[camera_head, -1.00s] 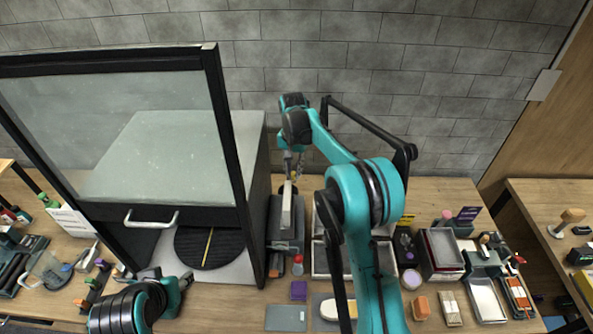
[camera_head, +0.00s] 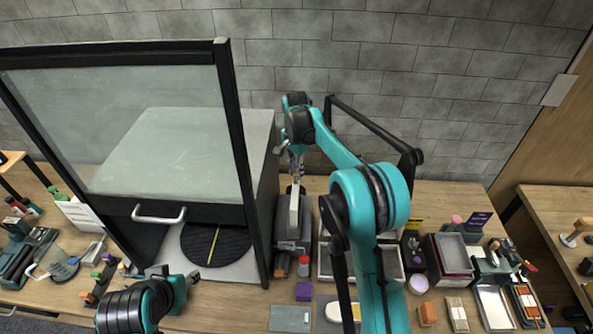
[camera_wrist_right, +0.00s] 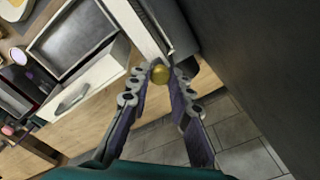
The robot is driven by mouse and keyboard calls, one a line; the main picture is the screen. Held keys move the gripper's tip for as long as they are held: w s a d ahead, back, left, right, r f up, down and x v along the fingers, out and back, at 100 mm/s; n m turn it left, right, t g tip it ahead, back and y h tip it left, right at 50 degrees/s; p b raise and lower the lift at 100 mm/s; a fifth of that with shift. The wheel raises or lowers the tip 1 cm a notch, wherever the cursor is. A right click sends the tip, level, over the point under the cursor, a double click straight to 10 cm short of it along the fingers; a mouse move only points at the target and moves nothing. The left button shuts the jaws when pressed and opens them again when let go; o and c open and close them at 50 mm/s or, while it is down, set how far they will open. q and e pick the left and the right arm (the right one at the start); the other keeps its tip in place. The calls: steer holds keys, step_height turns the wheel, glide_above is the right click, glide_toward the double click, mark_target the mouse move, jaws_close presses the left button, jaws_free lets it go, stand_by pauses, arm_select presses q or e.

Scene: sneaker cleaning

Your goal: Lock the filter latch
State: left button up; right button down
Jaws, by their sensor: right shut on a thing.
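The filter latch seems to be the pale bar (camera_head: 294,212) on the dark grey filter unit (camera_head: 282,240), right of the glass-fronted cabinet. My right gripper (camera_head: 297,176) is at the far end of the bar in the head view.
The cabinet (camera_head: 238,150) with its glass front stands close on the left of the filter unit. A grey tray (camera_head: 395,263) lies to the right, partly behind my right arm. Several small tools and boxes crowd the front and right of the table. A tiled wall closes the back.

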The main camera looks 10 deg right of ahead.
steer(key=c, duration=1.4)
jaws_free()
steer(key=shift+o, duration=0.2)
steer(key=shift+r, duration=0.1)
step_height(320, 180, up, 12)
